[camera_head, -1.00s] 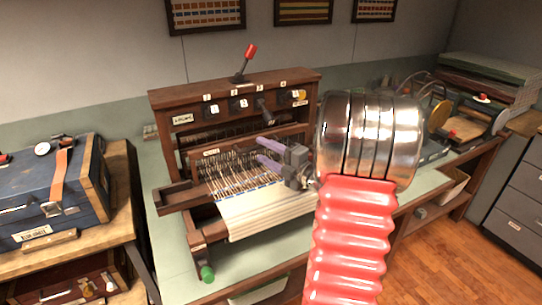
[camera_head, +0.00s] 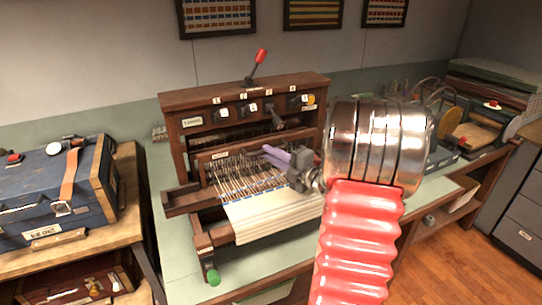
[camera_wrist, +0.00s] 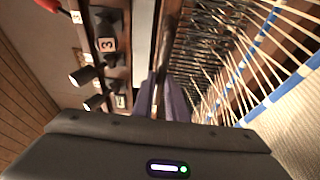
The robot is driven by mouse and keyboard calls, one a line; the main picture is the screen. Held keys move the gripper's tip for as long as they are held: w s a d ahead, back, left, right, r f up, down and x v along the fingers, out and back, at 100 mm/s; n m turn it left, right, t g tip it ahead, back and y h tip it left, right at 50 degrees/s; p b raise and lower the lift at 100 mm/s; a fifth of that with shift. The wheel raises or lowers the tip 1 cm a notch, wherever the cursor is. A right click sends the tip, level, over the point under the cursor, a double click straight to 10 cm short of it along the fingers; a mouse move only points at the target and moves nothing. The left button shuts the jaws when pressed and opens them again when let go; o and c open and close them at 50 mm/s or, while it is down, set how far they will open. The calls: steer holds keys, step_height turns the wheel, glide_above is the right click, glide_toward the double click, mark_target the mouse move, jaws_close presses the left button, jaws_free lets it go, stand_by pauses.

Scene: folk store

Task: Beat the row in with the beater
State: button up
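The wooden loom (camera_head: 245,88) stands on the green bench top. Its beater (camera_head: 213,157), a wooden crossbar, spans the front of the frame, with white warp threads (camera_head: 250,180) running forward from it to the pale woven cloth (camera_head: 270,215). A blue line of weft crosses at the cloth's edge. My gripper (camera_head: 270,154) reaches in from the right, its purple fingers close together at the beater's bar. In the wrist view the bar (camera_wrist: 165,50) runs between the fingers (camera_wrist: 161,103), which appear closed on it. The exact contact is partly hidden.
A red-knobbed lever (camera_head: 257,65) rises from the loom's top, above several numbered dark knobs (camera_head: 253,107). A blue chest (camera_head: 50,190) stands on the left table. My red arm covers the loom's right side.

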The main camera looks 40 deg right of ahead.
steer(key=shift+f, duration=0.1)
jaws_close()
steer(key=shift+s, duration=0.1)
steer(key=s+a, duration=0.3)
steer(key=s, duration=0.7)
steer(key=shift+f, duration=0.2)
stand_by(0.5)
steer(key=shift+s, duration=0.1)
